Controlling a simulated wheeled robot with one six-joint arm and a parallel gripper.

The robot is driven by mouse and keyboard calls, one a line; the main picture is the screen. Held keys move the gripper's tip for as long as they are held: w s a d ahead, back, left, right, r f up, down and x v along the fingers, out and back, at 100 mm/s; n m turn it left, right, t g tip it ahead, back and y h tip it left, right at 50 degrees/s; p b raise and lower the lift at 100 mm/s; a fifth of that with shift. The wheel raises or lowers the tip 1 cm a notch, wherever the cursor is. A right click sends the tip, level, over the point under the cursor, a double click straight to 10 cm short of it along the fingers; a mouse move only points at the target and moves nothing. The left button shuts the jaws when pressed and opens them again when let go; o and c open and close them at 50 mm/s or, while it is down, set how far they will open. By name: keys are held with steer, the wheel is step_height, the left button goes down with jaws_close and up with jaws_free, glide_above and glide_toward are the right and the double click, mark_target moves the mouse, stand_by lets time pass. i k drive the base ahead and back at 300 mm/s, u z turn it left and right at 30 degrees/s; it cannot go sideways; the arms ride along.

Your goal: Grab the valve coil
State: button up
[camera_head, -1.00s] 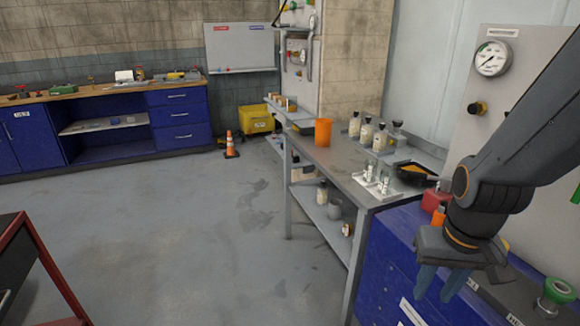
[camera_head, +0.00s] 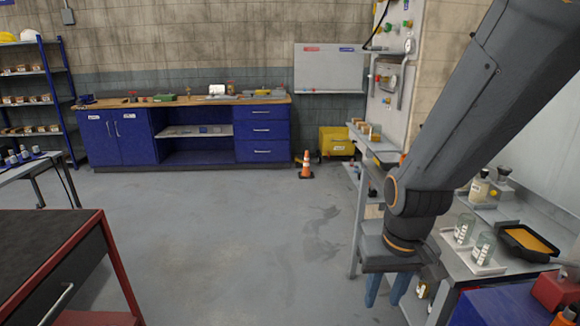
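I cannot pick out the valve coil for certain in this view. My gripper (camera_head: 386,290) hangs at the lower right, in front of the grey side table (camera_head: 462,268), pointing down. Its two blue fingers are apart with nothing seen between them. My arm hides part of the side table and what stands on it. On that table a white tray (camera_head: 480,268) holds glass jars (camera_head: 483,247), and a black pan (camera_head: 527,243) with orange contents lies beside it. Several small dark and white items (camera_head: 25,155) stand on a table at the far left, too small to name.
A red-framed cart (camera_head: 50,245) with a dark top stands at the front left. A blue workbench (camera_head: 200,137) with small items lines the back wall. An orange cone (camera_head: 306,165) and a yellow bin (camera_head: 337,141) stand at the back. The middle floor is clear.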

mark_target(372, 192)
steer(key=u, duration=0.5)
steer(key=i, duration=1.8)
steer(key=z, duration=0.35)
steer(key=i, duration=1.65)
steer(key=z, duration=1.15)
steer(key=i, duration=0.45)
steer(key=z, duration=0.2)
